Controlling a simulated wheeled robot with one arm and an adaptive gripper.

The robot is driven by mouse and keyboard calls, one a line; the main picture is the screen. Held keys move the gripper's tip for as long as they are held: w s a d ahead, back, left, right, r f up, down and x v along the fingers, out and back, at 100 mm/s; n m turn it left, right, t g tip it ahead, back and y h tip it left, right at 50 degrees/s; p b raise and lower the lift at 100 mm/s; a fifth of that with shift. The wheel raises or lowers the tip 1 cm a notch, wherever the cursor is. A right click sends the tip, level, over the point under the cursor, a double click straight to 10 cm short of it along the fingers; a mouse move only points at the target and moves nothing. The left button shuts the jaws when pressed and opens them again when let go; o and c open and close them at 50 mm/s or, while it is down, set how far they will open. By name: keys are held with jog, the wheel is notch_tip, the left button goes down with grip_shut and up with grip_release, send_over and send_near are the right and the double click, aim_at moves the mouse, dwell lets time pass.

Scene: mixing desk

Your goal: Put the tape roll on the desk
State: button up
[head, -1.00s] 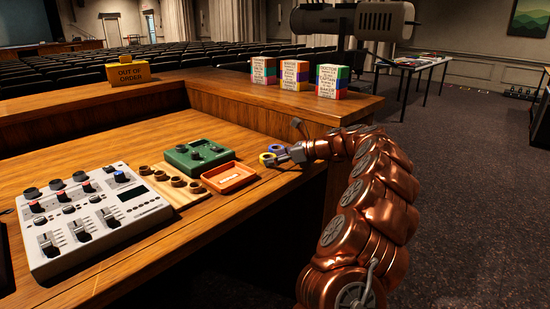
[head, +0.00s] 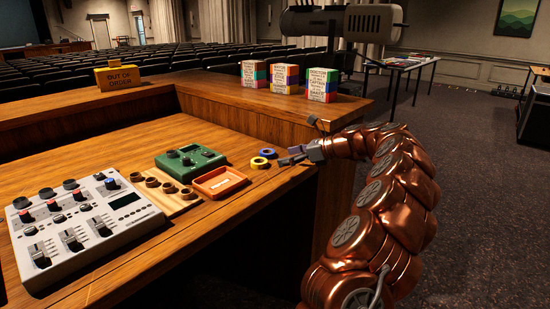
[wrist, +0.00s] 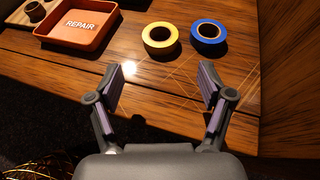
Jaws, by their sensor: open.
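Two tape rolls lie flat on the desk (head: 115,265). The yellow tape roll (head: 259,162) is nearer the orange tray, and the blue tape roll (head: 268,153) lies just beside it, farther back in the head view. In the wrist view the yellow roll (wrist: 160,38) is ahead of my gripper at the middle, and the blue roll (wrist: 208,31) is to its right. My gripper (head: 283,161) is to the right of the rolls, near the desk's right edge. In the wrist view my gripper (wrist: 165,88) is open with nothing between its fingers.
An orange tray (head: 205,191) marked REPAIR stands left of the rolls. Behind it is a green box (head: 173,162), with a wooden strip of knobs (head: 180,205) and a grey mixer (head: 22,262) farther left. Three coloured blocks (head: 285,80) stand on the raised ledge.

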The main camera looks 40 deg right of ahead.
jog(key=shift+v, duration=1.8)
